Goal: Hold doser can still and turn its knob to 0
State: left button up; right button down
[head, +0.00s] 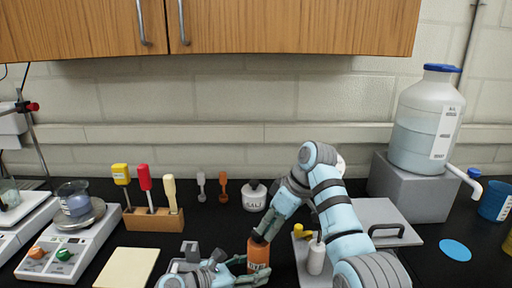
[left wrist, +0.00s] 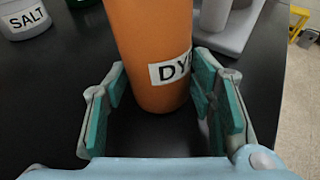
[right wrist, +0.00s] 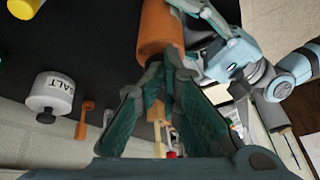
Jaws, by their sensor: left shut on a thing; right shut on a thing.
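The doser can is an orange cylinder (head: 259,253) standing upright on the black bench, with a white label starting "DY" in the left wrist view (left wrist: 150,40). My left gripper (head: 250,272) is shut around the can's body, one finger on each side; its teal pads show in the left wrist view (left wrist: 163,100). My right gripper (head: 260,236) comes down from above and is shut on the top of the can, where the knob sits. In the right wrist view its fingers (right wrist: 158,85) close around the can's end (right wrist: 158,35). The knob's dial and its setting are hidden by the fingers.
A white SALT jar (head: 255,196) stands behind the can. A white bottle (head: 316,256) and a grey plate device (head: 375,222) are close on the right. A cream pad (head: 126,268) and a wooden tool rack (head: 153,218) lie left. Cabinets (head: 230,30) hang above.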

pick_arm(q)
jog(key=shift+s+d, duration=0.1)
pick_arm(e)
jog(key=shift+d+f, duration=0.2)
jog(key=shift+f, duration=0.2)
pick_arm(q)
jog(key=shift+r, duration=0.1)
pick_arm(e)
jog(key=shift+s+d+r, duration=0.1)
jog(key=shift+s+d, duration=0.05)
jog(key=shift+d, duration=0.1)
pick_arm(q)
jog(key=shift+w+f, duration=0.25)
jog(key=shift+f, duration=0.05)
jog(key=shift+c, duration=0.4)
pick_arm(e)
notch_tip(320, 180, up, 6)
jog(key=w, duration=0.1)
jog(key=shift+w, duration=0.2)
pick_arm(q)
jog(key=o, duration=0.9)
pick_arm(e)
jog(key=shift+w, duration=0.1)
pick_arm(q)
jog(key=shift+o, duration=0.2)
